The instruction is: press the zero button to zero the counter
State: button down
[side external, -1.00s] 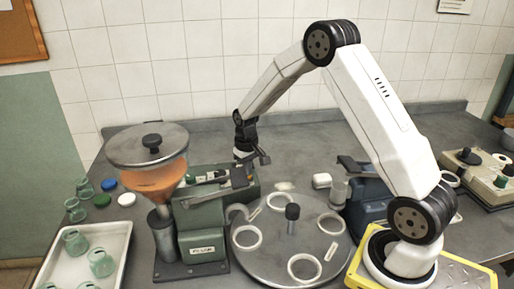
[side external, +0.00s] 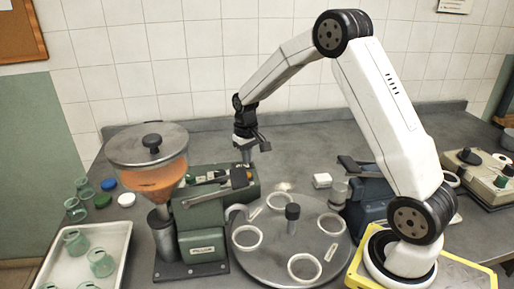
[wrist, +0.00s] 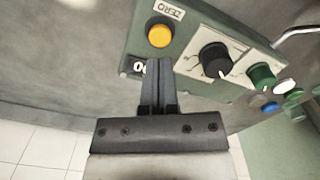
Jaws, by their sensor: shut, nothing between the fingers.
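The zero button (wrist: 159,35) is a round yellow-orange cap below the ZERO label (wrist: 169,11) on a green panel in the wrist view. A counter window (wrist: 138,67) showing white digits sits beside it, partly hidden by my fingers; a zero can be made out, not the full reading. My gripper (wrist: 158,64) is shut and empty. In the wrist picture its fingertips appear just below the button, not covering it. In the side view my gripper (side external: 246,160) points down at the back end of the green filling machine (side external: 204,243).
A black knob (wrist: 214,59) and a green knob (wrist: 262,76) are on the same panel. The filling machine's hopper (side external: 148,165) stands at left, a turntable (side external: 272,263) in front, and a tray (side external: 122,232) of jars at far left. The bench behind is clear.

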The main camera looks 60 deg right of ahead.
jog(key=shift+r, duration=1.35)
jog(key=s+a+r, duration=0.1)
jog(key=s+r, duration=0.4)
jog(key=r, duration=0.2)
dwell(0.4)
jog(key=shift+a, duration=0.1)
jog(key=s+a+f+g, duration=0.1)
jog(key=s+a+f, duration=0.9)
jog(key=f, duration=0.1)
jog(key=shift+s+a+r+n+t, duration=1.3)
jog(key=shift+s+r+n+t, duration=0.15)
jog(key=shift+t, duration=0.35)
